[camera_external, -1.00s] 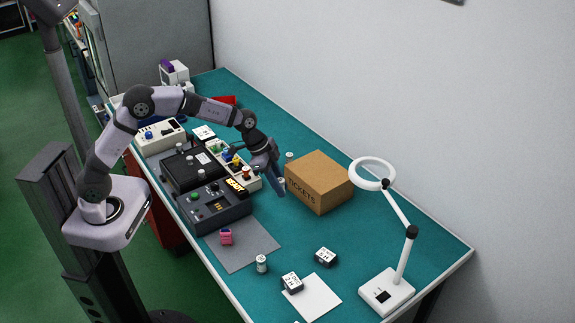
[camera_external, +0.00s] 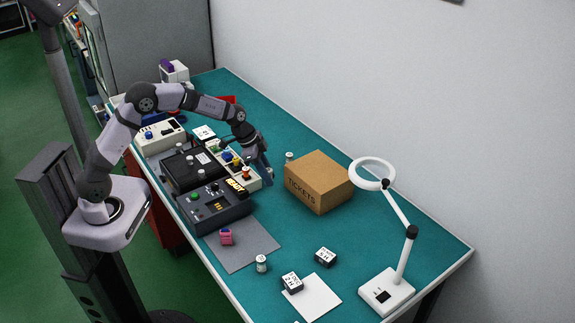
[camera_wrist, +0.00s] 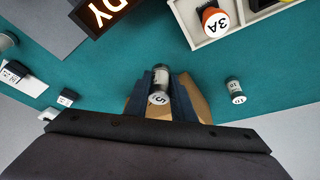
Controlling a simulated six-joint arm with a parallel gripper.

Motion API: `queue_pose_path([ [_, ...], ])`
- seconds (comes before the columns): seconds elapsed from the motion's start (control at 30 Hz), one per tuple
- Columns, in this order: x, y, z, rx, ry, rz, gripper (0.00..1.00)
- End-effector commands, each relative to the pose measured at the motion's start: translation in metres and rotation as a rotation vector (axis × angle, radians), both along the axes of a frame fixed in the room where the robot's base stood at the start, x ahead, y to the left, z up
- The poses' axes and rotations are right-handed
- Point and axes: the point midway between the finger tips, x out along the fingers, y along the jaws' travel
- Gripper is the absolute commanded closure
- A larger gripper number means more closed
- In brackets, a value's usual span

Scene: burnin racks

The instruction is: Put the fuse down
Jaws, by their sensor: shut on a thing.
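My gripper (camera_wrist: 165,95) is shut on a small cylindrical fuse (camera_wrist: 160,80) with a grey body and a white end marked 5. The fuse stands between the two dark fingers in the wrist view. In the outside view my gripper (camera_external: 267,180) points down beside the light parts tray (camera_external: 253,184), between it and the cardboard box. The held fuse cannot be made out there. I cannot tell whether it touches the teal table (camera_external: 330,225). A second similar fuse, marked 10, (camera_wrist: 235,90) stands apart to the right in the wrist view; it also shows behind my gripper outside (camera_external: 289,157).
A cardboard box (camera_external: 318,182) marked TICKETS stands close by on the wall side. A dark console (camera_external: 215,209) with a lit sign (camera_external: 235,187) is on the other side. The tray holds coloured-knob parts. A ring lamp (camera_external: 387,293) stands at right. Table beyond the box is clear.

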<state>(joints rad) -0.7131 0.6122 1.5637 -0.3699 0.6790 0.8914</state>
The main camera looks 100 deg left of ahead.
Motion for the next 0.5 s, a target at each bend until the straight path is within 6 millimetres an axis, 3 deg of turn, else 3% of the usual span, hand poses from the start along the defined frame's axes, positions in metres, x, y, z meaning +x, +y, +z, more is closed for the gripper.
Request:
queue_pose_path([
  [0.2,0.000,0.000,-0.022,-0.002,0.000,0.001,1.00],
  [0.5,0.000,0.000,-0.032,0.000,0.001,0.001,1.00],
])
